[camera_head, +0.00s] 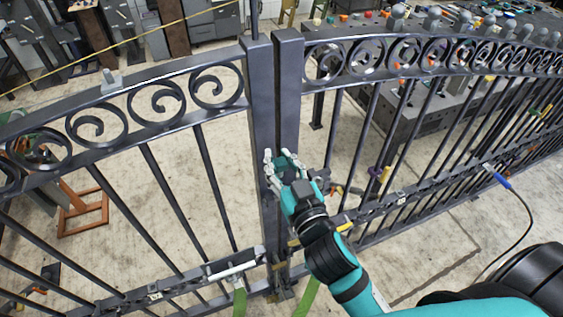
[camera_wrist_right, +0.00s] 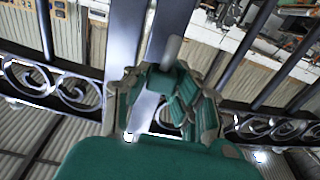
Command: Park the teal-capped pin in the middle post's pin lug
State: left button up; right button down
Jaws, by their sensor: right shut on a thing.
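My right gripper (camera_head: 287,160) is beside the upper part of the two dark upright posts (camera_head: 288,95), where the two gate leaves meet. In the right wrist view the right gripper (camera_wrist_right: 165,105) has its fingers closed around the teal cap of the pin (camera_wrist_right: 173,50). The pin's grey shank sticks out beyond the fingers, in front of the posts (camera_wrist_right: 125,45). In the head view the pin is mostly hidden by the fingers. I cannot make out the pin lug clearly. Whether the pin touches a post cannot be told. My left gripper is not in view.
Scrolled gate leaves with bars stand left (camera_head: 165,105) and right (camera_head: 430,55) of the posts. A pale slide rod (camera_head: 232,270) lies on the lower left rail. A blue-handled tool with a cable (camera_head: 497,178) is at the right rail. Cluttered benches stand behind.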

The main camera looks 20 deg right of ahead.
aim_at(266, 147)
jog(key=shift+w+f, duration=0.1)
jog(key=shift+w, duration=0.3)
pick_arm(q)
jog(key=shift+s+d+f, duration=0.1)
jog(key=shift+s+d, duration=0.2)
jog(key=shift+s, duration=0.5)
pick_arm(e)
jog(key=shift+w, duration=0.25)
jog(key=shift+w+f, duration=0.3)
jog(key=shift+w, duration=0.65)
jog(key=shift+w+a+f, duration=0.1)
jog(key=shift+w+f, duration=0.05)
jog(key=shift+w, duration=0.4)
jog(key=shift+w+f, duration=0.1)
jog(key=shift+w, duration=0.45)
pick_arm(q)
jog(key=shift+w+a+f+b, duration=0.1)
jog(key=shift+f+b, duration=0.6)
jog(key=shift+b, duration=0.05)
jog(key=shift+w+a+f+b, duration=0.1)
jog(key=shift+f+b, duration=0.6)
pick_arm(e)
jog(key=shift+f, duration=1.3)
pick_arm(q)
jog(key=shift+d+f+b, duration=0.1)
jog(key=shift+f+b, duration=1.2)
pick_arm(e)
jog(key=shift+f, duration=1.5)
jog(key=c, duration=1.1)
grip_release()
